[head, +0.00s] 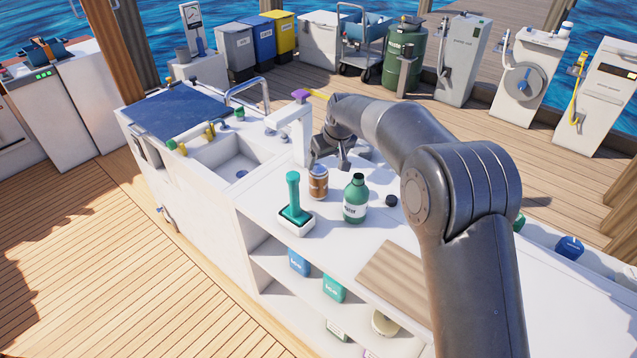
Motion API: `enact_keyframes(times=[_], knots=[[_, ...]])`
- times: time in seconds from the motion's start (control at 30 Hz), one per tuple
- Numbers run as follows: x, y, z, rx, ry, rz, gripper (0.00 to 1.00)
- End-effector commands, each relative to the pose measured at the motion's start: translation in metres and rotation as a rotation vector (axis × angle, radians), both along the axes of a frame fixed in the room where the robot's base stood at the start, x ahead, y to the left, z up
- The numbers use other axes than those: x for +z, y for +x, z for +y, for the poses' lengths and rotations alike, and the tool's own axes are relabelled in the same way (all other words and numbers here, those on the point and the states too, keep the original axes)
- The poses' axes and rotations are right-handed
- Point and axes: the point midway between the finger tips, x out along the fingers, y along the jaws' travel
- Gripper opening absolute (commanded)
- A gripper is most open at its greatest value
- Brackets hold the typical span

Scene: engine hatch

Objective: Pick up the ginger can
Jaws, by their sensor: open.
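A brown-orange can (318,184) with a pale band stands upright on the white counter (262,203); its label is too small to read, and it is the only can I see there. My gripper (330,164) is open and points down, just above and beyond the can's top in the head view. Nothing shows between its fingers. I cannot tell the exact gap between the fingers and the can.
A green bottle (356,198) stands close right of the can, and a teal-handled tool (294,200) on a white base is close left. A small black round item (391,200) and a wooden board (395,277) lie to the right. A sink (225,160) is at left.

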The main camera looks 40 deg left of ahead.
Motion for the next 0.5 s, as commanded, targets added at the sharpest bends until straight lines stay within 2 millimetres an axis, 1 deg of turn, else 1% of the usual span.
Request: enact_keyframes(times=[0.03, 0.13, 0.33, 0.4, 0.5], knots=[[-0.005, -0.002, 0.005, 0.007, -0.001, 0.001, 0.81], [-0.015, -0.002, 0.011, 0.012, 0.0, 0.002, 0.81], [-0.044, 0.003, 0.022, 0.012, -0.001, 0.002, 0.81], [-0.051, 0.004, 0.025, 0.012, 0.0, 0.002, 0.81], [-0.057, 0.006, 0.027, 0.01, 0.0, 0.001, 0.81]])
